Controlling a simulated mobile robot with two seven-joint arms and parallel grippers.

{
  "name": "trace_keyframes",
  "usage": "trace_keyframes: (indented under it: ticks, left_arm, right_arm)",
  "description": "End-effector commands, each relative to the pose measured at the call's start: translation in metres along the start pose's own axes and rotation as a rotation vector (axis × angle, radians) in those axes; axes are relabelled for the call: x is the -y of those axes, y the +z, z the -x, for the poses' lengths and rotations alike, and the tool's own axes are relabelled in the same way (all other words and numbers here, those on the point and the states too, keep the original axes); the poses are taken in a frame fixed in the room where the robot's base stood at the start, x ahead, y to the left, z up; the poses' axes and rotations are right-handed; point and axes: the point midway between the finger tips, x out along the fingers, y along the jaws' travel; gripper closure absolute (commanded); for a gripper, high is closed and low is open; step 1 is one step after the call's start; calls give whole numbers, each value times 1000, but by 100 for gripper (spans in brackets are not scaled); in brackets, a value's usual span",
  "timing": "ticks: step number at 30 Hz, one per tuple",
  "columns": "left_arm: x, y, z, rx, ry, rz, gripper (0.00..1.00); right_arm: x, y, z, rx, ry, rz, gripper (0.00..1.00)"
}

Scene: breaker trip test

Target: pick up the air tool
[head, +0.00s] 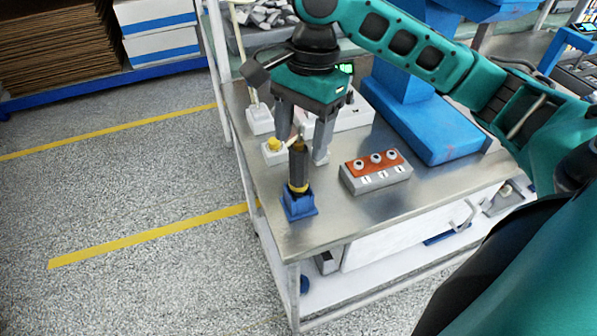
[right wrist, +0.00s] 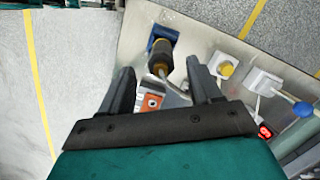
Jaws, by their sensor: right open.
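The air tool (head: 298,167) is a dark cylinder with a yellow band near its lower end. It stands upright in a blue holder (head: 298,205) near the table's front left corner. My right gripper (head: 302,150) is open and points down over the tool, its fingers apart on either side of the tool's upper end. In the right wrist view the air tool (right wrist: 160,58) shows between and just beyond the open fingertips (right wrist: 160,71), with the blue holder (right wrist: 163,36) behind it. I see no contact. My left gripper is not in view.
An orange-topped box with several knobs (head: 376,171) stands right of the tool. A yellow button on a white base (head: 273,150) and a white box with a green display (head: 350,115) stand behind. A blue stand (head: 430,125) is at the back right. The table's front (head: 340,225) is clear.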

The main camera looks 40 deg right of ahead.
Motion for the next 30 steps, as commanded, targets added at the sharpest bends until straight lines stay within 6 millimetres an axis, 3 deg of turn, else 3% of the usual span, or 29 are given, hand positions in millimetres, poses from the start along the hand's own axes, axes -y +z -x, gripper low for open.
trace_keyframes:
  ticks: [5, 12, 20, 30]
  left_arm:
    - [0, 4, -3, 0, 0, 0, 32]
    - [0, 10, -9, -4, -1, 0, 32]
    - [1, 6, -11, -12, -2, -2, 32]
    - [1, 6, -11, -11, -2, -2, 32]
  right_arm:
    - [0, 0, -13, -1, 3, 0, 37]
    - [1, 1, -49, 0, 3, 0, 37]
    - [1, 1, -53, 0, 0, 1, 37]
    - [1, 1, -53, 0, 0, 1, 68]
